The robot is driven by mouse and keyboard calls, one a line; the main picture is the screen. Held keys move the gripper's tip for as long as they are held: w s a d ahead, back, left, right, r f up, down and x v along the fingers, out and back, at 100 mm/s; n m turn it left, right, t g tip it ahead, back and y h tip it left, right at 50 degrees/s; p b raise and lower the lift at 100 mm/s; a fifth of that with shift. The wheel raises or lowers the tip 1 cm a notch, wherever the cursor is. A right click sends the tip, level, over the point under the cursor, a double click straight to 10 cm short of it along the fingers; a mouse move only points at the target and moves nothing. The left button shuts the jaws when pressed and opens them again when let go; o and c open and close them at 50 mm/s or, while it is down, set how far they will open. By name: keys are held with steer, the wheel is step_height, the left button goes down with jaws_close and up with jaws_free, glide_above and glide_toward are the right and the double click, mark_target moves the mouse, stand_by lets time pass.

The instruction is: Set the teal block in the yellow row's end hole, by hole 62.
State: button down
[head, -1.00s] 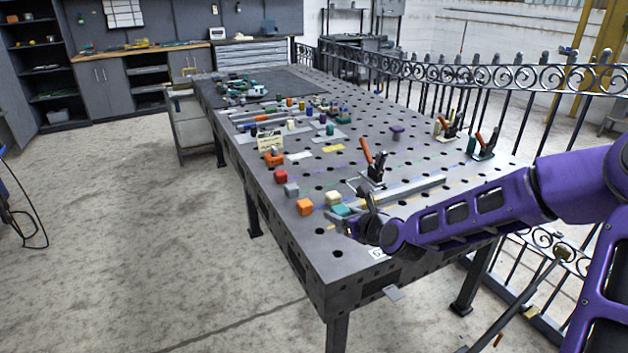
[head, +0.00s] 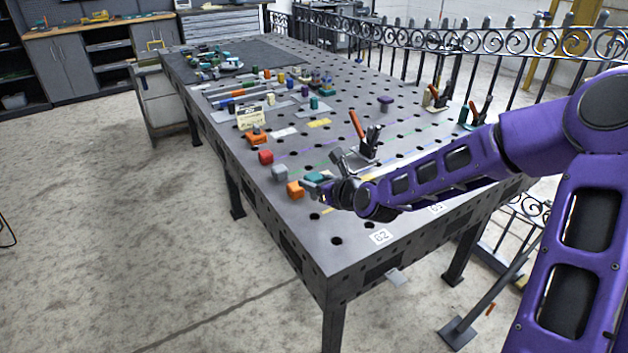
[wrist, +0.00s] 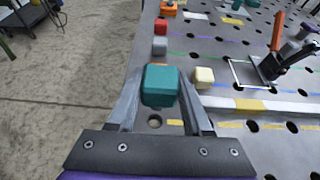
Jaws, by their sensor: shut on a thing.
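The teal block (wrist: 160,86) is held between the two fingers of my gripper (wrist: 158,100) in the wrist view. In the head view the teal block (head: 314,177) shows at the tip of my gripper (head: 326,194), over the table's near left part. A dark hole (wrist: 154,121) shows just below the block in the wrist view, with yellow dashes (wrist: 230,125) running right from beside it. The yellow line (head: 322,214) also shows in the head view. A white number label (head: 381,237) lies near the table's front edge; its digits look upside down.
An orange block (head: 295,190), a grey block (head: 280,173) and a red block (head: 266,157) stand along the left edge. A cream block (wrist: 204,77) stands right of the teal block. A toggle clamp (head: 366,140) with an orange handle stands beyond, near a metal bar (wrist: 240,103).

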mark_target(315, 197)
steer(key=shift+f+b, duration=2.1)
steer(key=shift+f, duration=0.2)
steer(key=shift+p, duration=0.35)
steer(key=shift+f, duration=0.3)
steer(key=shift+f+b, duration=0.35)
steer(key=shift+f, duration=0.1)
steer(key=shift+f+b, duration=0.7)
steer(key=shift+f, duration=0.75)
steer(key=shift+c, duration=1.2)
jaws_free()
steer(key=shift+s, duration=0.1)
